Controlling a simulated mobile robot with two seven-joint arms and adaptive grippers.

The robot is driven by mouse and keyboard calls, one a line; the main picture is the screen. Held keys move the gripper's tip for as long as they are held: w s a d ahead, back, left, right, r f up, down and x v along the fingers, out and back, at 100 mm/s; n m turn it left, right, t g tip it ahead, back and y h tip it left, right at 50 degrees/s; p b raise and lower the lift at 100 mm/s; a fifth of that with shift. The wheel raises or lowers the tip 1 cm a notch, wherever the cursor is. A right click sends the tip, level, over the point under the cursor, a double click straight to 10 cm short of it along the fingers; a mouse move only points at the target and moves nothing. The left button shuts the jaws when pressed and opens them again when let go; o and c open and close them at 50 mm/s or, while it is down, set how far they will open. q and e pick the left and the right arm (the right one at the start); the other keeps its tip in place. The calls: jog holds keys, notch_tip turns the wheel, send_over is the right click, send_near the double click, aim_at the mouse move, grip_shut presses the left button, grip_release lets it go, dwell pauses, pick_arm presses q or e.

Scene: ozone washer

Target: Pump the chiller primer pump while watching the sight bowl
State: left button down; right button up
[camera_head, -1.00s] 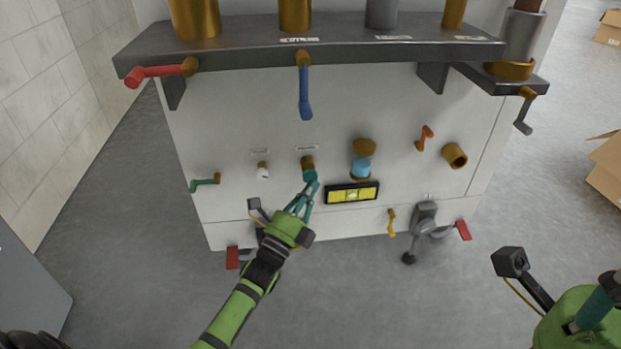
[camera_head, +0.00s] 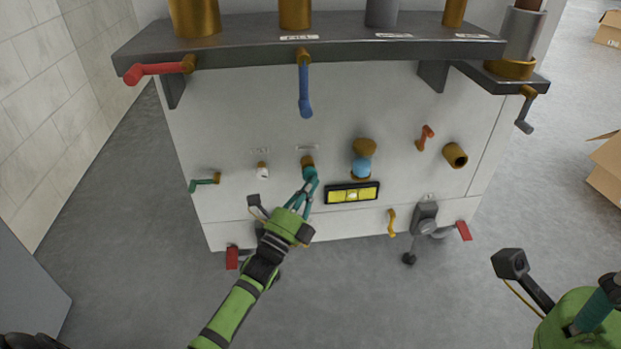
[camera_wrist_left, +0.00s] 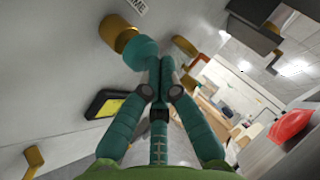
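The primer pump knob, a teal cap on a brass collar (camera_head: 308,162), sticks out of the white front panel. It also shows in the wrist view (camera_wrist_left: 138,52). My left gripper (camera_head: 311,184) reaches up to it from below. In the wrist view its teal fingers (camera_wrist_left: 162,64) come together at the tips, against or just beside the cap, not around it. The sight bowl (camera_head: 361,168), light blue between brass fittings, is to the right of the knob. My right gripper (camera_head: 598,305) is cut off at the lower right; its finger opening is not clear.
A yellow level gauge (camera_head: 351,193) sits in a black frame right of the knob. A blue lever (camera_head: 305,95) hangs above, a red one (camera_head: 158,72) at upper left. A grey crank (camera_head: 425,222) and red pedals are low down. The floor in front is clear.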

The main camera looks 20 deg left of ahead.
pick_arm(q)
jog(key=shift+w+a+b, duration=0.35)
jog(key=shift+w+a, duration=0.05)
jog(key=shift+w, duration=0.2)
dwell(0.5)
jog(key=shift+s, duration=0.1)
jog(key=shift+s+d+p, duration=0.45)
jog(key=shift+s+p, duration=0.05)
jog(key=shift+s, duration=0.15)
jog(key=shift+s+d+p, duration=0.4)
jog(key=shift+s+p, duration=0.1)
jog(key=shift+s, duration=0.15)
jog(key=s+d, duration=0.1)
jog(key=s+p, duration=0.1)
jog(key=s, duration=0.1)
jog(key=s+d+p, duration=0.1)
jog(key=shift+s+d, duration=0.15)
jog(key=shift+d, duration=0.15)
